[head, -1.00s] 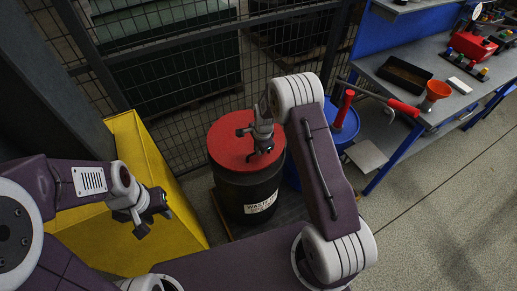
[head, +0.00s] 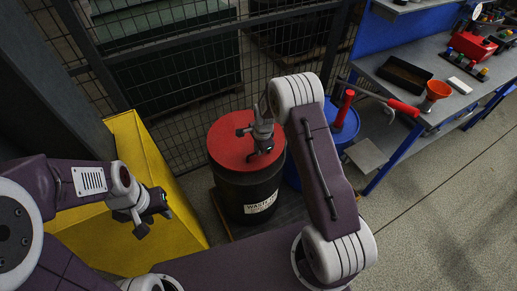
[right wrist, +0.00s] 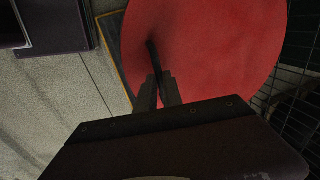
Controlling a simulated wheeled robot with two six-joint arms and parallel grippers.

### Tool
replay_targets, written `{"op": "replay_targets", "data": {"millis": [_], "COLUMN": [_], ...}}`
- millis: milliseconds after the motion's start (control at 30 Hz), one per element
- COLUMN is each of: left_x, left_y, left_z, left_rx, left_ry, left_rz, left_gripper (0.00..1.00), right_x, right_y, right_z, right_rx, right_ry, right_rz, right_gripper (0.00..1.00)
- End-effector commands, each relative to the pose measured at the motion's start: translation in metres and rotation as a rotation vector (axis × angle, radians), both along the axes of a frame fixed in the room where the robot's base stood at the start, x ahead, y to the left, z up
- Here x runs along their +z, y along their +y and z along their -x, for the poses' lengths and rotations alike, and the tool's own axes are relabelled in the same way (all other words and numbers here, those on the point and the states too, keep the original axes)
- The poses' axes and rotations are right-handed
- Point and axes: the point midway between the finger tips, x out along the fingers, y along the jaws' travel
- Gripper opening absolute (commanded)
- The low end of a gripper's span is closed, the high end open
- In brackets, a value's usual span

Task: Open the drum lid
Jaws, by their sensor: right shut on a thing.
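The black drum (head: 247,195) stands upright with its red lid (head: 228,150) lying flat on top. A white label with "WASTE" lettering is on the drum's front. My right gripper (head: 254,156) is over the right part of the lid. In the right wrist view the right gripper (right wrist: 158,88) is shut on a dark, thin lid handle (right wrist: 153,57) that stands up from the red lid (right wrist: 210,45). My left gripper (head: 144,222) hangs over the yellow cabinet, away from the drum; its finger gap is not clear.
A yellow cabinet (head: 150,155) stands left of the drum. A blue drum (head: 340,125) with a red-handled pump is close on its right. A wire mesh fence (head: 185,120) is behind. A workbench (head: 430,105) holds a black tray, an orange funnel and tools. Open floor lies at the lower right.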

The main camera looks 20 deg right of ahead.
Motion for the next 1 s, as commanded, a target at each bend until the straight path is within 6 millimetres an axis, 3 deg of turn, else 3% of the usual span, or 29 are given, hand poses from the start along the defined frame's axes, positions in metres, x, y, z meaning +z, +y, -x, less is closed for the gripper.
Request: {"op": "replay_targets", "data": {"millis": [367, 533, 767, 1000], "left_x": [0.000, 0.007, 0.033, 0.060], "left_y": [0.000, 0.000, 0.000, 0.000], "left_z": [0.000, 0.000, 0.000, 0.000], "left_rx": [0.000, 0.000, 0.000, 0.000], "left_ry": [0.000, 0.000, 0.000, 0.000], "left_rz": [0.000, 0.000, 0.000, 0.000], "left_gripper": [0.36, 0.36, 0.36, 0.36], "right_x": [0.001, 0.011, 0.053, 0.103], "right_y": [0.000, 0.000, 0.003, 0.008], "right_z": [-0.001, -0.003, -0.016, -0.043], "right_rx": [0.000, 0.000, 0.001, 0.001], "right_ry": [-0.001, -0.004, -0.009, -0.012], "right_rz": [0.000, 0.000, -0.002, -0.001], "right_gripper": [0.00, 0.00, 0.00, 0.00]}}
